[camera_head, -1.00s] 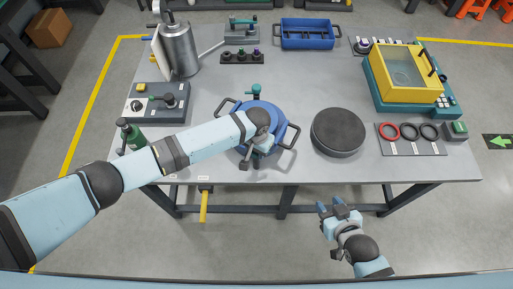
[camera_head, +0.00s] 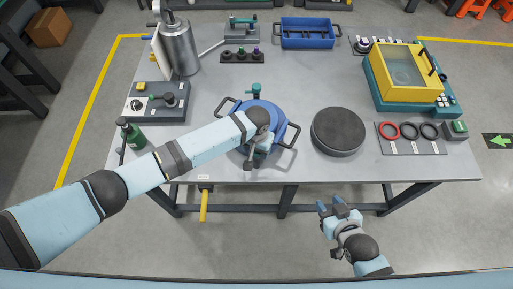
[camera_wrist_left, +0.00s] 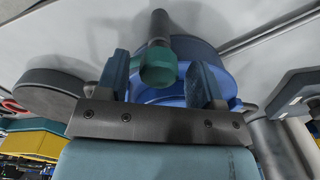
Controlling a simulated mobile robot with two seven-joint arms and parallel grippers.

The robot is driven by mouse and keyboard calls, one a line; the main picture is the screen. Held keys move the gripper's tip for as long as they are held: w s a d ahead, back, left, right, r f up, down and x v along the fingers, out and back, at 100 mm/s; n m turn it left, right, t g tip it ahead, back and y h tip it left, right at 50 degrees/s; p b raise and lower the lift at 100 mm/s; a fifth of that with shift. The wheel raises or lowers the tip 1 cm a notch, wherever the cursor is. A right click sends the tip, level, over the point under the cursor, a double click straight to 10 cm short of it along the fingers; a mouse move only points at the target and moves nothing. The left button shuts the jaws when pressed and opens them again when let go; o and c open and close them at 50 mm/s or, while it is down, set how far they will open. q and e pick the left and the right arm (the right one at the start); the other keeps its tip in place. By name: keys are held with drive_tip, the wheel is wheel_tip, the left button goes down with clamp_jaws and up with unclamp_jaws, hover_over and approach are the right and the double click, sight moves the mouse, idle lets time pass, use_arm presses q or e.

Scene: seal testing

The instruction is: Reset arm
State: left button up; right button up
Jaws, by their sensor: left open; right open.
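My left arm reaches in from the left, and its wrist covers the front of the blue pot (camera_head: 265,112) in the head view. My left gripper (camera_wrist_left: 165,85) is open in the left wrist view. The pot's teal-topped valve (camera_wrist_left: 158,66) appears between its two fingers, with gaps on both sides and no visible contact. In the head view the valve (camera_head: 256,89) stands upright on the pot's far side. The left fingertips are hidden there by the wrist. My right gripper (camera_head: 338,207) is open and empty in front of the table's front edge.
A dark round disc (camera_head: 338,131) lies right of the pot. A tray with red and black rings (camera_head: 410,148) and a yellow-lidded tank (camera_head: 408,75) stand further right. A metal cylinder (camera_head: 178,48), a switch box (camera_head: 157,103) and a green bottle (camera_head: 132,134) stand at left.

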use_arm(q)
drive_tip(key=n, duration=0.3)
drive_tip(key=shift+s+d+n, duration=0.1)
drive_tip(key=shift+s+n, duration=0.05)
drive_tip(key=shift+n, duration=1.35)
drive_tip(key=c, duration=0.8)
drive_tip(key=shift+m, duration=0.3)
drive_tip(key=shift+c, duration=0.2)
drive_tip(key=o, duration=0.4)
drive_tip(key=shift+m, duration=0.4)
drive_tip(key=o, duration=0.4)
drive_tip(key=shift+o, duration=0.2)
